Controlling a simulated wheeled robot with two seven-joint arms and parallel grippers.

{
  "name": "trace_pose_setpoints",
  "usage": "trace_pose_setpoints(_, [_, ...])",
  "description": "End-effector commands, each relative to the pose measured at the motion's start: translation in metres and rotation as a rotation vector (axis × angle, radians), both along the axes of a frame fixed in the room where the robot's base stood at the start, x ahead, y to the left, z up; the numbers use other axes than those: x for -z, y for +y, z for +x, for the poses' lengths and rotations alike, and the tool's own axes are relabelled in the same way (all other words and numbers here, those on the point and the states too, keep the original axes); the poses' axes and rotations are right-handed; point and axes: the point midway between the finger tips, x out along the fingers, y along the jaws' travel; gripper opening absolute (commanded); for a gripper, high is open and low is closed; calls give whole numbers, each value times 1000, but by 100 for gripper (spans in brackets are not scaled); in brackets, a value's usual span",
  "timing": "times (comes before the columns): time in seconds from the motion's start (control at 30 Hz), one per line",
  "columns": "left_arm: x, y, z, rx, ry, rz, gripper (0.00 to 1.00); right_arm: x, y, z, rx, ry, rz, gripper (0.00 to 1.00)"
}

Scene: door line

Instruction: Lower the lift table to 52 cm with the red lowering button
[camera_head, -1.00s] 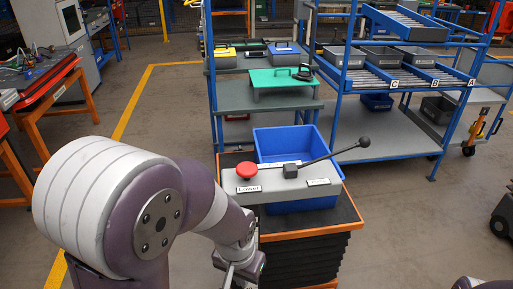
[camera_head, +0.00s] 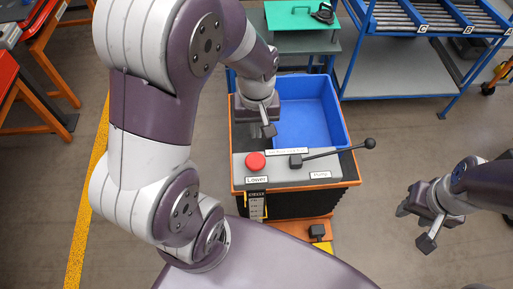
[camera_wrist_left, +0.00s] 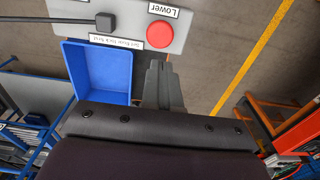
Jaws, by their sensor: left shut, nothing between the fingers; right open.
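The red lowering button (camera_head: 256,161) is a round knob on the left of the grey panel (camera_head: 272,177), above a "Lower" label. It also shows in the left wrist view (camera_wrist_left: 160,34). The panel lies along the near side of the lift table (camera_head: 320,184), which has an orange rim and black bellows below. My left gripper (camera_head: 268,128) is shut and empty, pointing down just beyond the button and apart from it. Its shut fingers show in the left wrist view (camera_wrist_left: 160,70). My right gripper (camera_head: 413,228) is open at the right, away from the table.
A blue bin (camera_head: 308,108) stands on the table behind the panel. A black-knobbed lever (camera_head: 335,153) sits on the panel by a "Pump" label. A height scale (camera_head: 257,206) hangs on the near side. A blue rack (camera_head: 400,65) stands behind.

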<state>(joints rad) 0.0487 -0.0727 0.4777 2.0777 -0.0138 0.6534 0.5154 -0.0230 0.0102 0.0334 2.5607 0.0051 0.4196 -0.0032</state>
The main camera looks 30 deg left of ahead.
Motion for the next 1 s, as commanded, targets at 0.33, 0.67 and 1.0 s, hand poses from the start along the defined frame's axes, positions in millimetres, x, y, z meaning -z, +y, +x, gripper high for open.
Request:
trace_pose_setpoints(0.33, [22, 0, -1, 2, 6, 0, 0, -5, 0, 0, 0, 0, 0, 43])
trace_pose_setpoints(0.67, [93, 1, 0, 4, 6, 0, 0, -16, 0, 0, 0, 0, 0, 43])
trace_pose_setpoints(1.0, [137, 2, 1, 4, 1, 0, 0, -26, 0, 0, 0, -1, 0, 43])
